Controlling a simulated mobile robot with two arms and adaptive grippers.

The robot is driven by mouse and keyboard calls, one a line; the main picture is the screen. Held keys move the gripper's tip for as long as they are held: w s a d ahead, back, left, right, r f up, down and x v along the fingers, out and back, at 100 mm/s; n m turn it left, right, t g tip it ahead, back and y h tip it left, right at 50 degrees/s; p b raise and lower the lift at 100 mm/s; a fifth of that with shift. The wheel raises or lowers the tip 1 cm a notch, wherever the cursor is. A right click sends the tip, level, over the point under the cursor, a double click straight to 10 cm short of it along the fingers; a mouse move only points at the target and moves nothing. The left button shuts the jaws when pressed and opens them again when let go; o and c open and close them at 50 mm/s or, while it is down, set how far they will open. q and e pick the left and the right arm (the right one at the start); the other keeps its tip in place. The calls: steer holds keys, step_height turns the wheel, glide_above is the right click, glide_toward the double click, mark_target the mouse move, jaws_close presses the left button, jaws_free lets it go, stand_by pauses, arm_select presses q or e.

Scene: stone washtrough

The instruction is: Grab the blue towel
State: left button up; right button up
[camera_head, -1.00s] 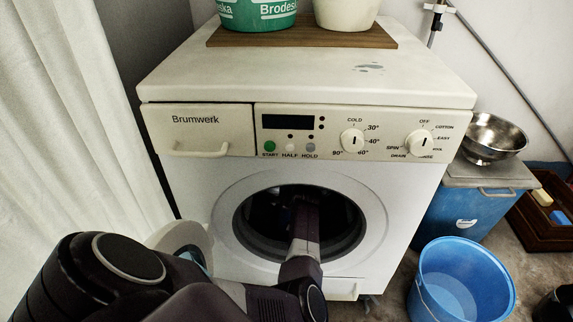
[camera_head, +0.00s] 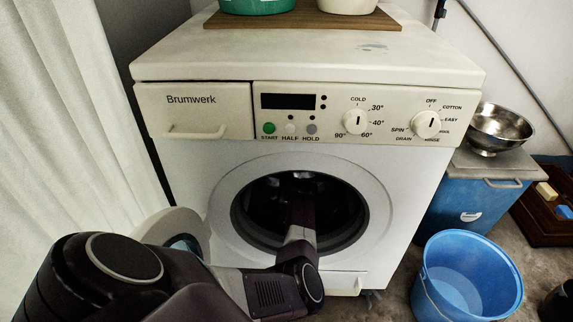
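A white washing machine (camera_head: 185,103) marked Brumwerk stands in front of me. Its round door (camera_head: 172,228) is swung open to the left, partly behind my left arm. My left arm comes in from the lower left and reaches into the dark drum opening (camera_head: 340,205). The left gripper is inside the drum, hidden by darkness and by its own wrist, so its fingers do not show. I cannot make out a blue towel in the drum. My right gripper is not in view.
A blue bucket (camera_head: 440,298) stands on the floor to the right. Behind it are a blue box (camera_head: 468,205) with a grey lid and a steel bowl (camera_head: 500,128). A wooden board (camera_head: 300,18) with two tubs lies on the machine. A white curtain (camera_head: 70,120) hangs at left.

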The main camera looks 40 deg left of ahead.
arm_select(q)
steer(key=c, duration=1)
steer(key=shift+c, duration=0.8)
steer(key=shift+r, duration=0.15)
